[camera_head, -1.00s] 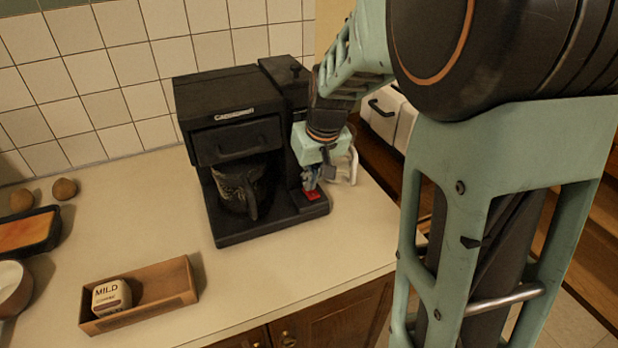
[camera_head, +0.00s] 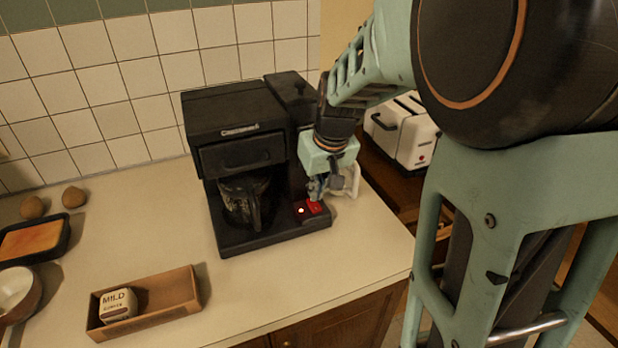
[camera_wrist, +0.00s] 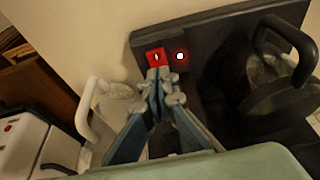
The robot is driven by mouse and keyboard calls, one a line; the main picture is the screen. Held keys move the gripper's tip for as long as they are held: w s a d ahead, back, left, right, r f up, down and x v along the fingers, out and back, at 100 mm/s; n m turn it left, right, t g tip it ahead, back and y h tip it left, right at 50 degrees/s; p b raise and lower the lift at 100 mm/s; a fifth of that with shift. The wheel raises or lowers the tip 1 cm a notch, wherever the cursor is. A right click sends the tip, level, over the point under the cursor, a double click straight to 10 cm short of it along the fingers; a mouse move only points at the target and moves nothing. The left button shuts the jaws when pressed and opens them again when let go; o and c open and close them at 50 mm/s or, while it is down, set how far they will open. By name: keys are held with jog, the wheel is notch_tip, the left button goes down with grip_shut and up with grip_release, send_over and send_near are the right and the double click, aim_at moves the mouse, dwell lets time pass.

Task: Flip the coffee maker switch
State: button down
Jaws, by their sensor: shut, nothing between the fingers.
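The black coffee maker (camera_head: 240,120) stands on the counter against the tiled wall, with its carafe (camera_head: 245,203) inside. Its red switch (camera_head: 315,207) is on the right front of the base, and it also shows in the wrist view (camera_wrist: 156,56). A small indicator light (camera_wrist: 180,56) beside the switch glows red-white. My gripper (camera_head: 315,196) is shut and empty, pointing down at the switch. In the wrist view my fingertips (camera_wrist: 158,74) are together right at the switch's near edge and cover part of it. I cannot tell whether they touch.
A white-handled glass vessel (camera_head: 346,182) stands just right of my gripper. A white toaster (camera_head: 405,135) is beyond it to the right. A wooden box (camera_head: 170,293) holding a "MILD" container (camera_head: 118,306) lies at the front left. The counter between box and coffee maker is clear.

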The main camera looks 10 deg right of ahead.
jog(key=p+v, duration=0.6)
jog(key=v, duration=0.5)
jog(key=shift+r, duration=0.15)
